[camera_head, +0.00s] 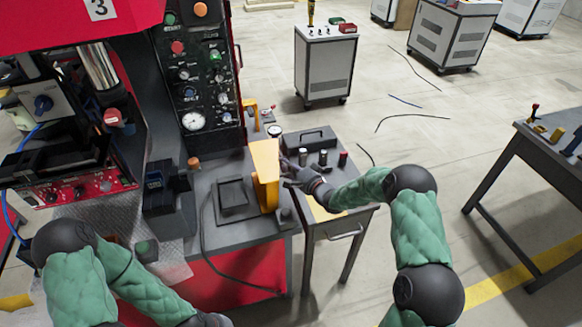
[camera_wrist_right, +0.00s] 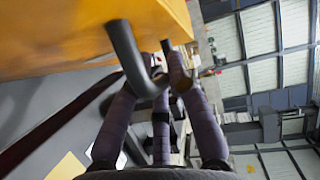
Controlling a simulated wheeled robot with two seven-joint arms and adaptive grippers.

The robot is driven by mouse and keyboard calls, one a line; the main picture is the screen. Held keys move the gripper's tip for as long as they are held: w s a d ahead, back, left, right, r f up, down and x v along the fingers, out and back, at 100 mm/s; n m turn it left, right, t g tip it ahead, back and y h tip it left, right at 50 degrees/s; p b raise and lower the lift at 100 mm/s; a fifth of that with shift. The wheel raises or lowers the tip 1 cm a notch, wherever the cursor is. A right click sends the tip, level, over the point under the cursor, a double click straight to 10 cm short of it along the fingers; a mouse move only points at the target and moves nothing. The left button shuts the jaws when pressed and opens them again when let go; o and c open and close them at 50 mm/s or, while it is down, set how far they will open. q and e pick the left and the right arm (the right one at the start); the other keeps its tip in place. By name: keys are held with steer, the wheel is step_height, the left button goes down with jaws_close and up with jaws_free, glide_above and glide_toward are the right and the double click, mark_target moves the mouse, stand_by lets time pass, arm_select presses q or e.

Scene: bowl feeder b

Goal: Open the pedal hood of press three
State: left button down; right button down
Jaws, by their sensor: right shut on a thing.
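The red press three (camera_head: 55,25), with a "3" plate, stands at the upper left. Its yellow pedal hood (camera_head: 265,168) stands upright on the grey table, just right of the dark pedal (camera_head: 232,195), whose top shows uncovered. My right gripper (camera_head: 290,172) is at the hood's right side. In the right wrist view the hood (camera_wrist_right: 70,35) fills the upper left, and its dark bar handle (camera_wrist_right: 128,58) lies between the fingers of my right gripper (camera_wrist_right: 160,75), which are shut on it. My left forearm shows at the lower left; its gripper is out of the picture.
A side table right of the hood holds a dark toolbox (camera_head: 309,140) and small cylinders (camera_head: 323,157). A control panel (camera_head: 197,70) rises behind the pedal. A cable runs from the pedal over the table's front. Another table (camera_head: 535,150) stands at right, with open floor between.

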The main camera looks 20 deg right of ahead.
steer(key=shift+n, duration=0.9)
steer(key=a+r, duration=0.1)
steer(key=a, duration=0.1)
steer(key=a+r, duration=0.2)
steer(key=shift+a, duration=0.1)
steer(key=c, duration=1.4)
jaws_free()
steer(key=shift+s, duration=0.1)
steer(key=v, duration=1.2)
steer(key=shift+r, duration=0.15)
